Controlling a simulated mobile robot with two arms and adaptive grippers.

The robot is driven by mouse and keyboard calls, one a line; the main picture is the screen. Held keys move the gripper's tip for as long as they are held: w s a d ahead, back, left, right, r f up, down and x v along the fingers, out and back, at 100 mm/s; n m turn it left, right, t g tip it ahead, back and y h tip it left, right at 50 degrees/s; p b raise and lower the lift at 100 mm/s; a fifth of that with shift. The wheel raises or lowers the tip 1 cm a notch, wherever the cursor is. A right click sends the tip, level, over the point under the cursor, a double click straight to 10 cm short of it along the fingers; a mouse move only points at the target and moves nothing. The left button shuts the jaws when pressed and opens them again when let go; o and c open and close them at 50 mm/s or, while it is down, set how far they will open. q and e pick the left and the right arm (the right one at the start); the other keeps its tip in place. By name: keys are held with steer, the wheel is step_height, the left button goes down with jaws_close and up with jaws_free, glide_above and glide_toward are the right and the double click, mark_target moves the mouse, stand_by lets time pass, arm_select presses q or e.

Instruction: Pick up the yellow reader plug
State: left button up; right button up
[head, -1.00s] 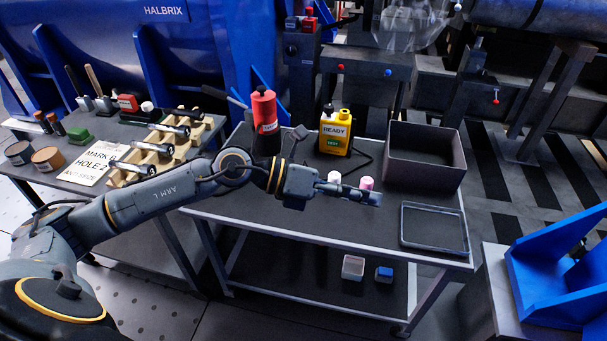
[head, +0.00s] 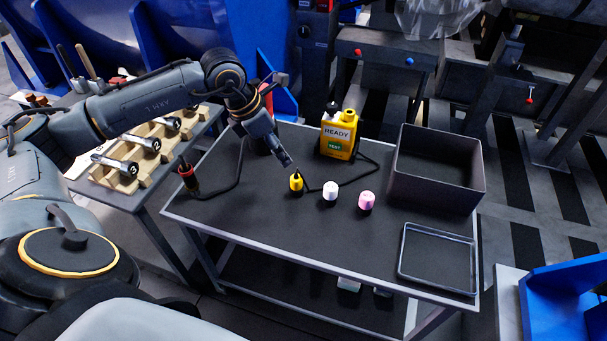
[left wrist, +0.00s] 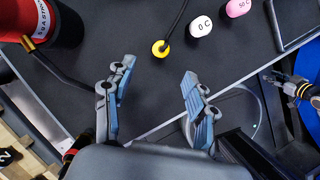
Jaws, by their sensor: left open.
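My left gripper (head: 288,161) is just above and behind the plug in the head view, pointing down at the table. In the left wrist view its two fingers (left wrist: 155,88) are apart with nothing between them.
A grey bin (head: 436,183) and shallow tray (head: 437,284) are at right. A red canister (left wrist: 42,22) stands left.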

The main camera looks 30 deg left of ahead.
mark_target(296, 178)
arm_select(q)
steer(key=x, duration=0.8)
steer(key=shift+s+d+f+b, duration=0.2)
steer(key=shift+f+b, duration=0.2)
steer(key=x, duration=0.4)
steer(key=c, duration=1.1)
steer(key=shift+c, duration=0.2)
arm_select(e)
steer(key=r, duration=0.4)
steer(key=shift+w+r, duration=0.25)
steer(key=shift+w, duration=0.15)
arm_select(q)
steer(key=shift+r, duration=0.1)
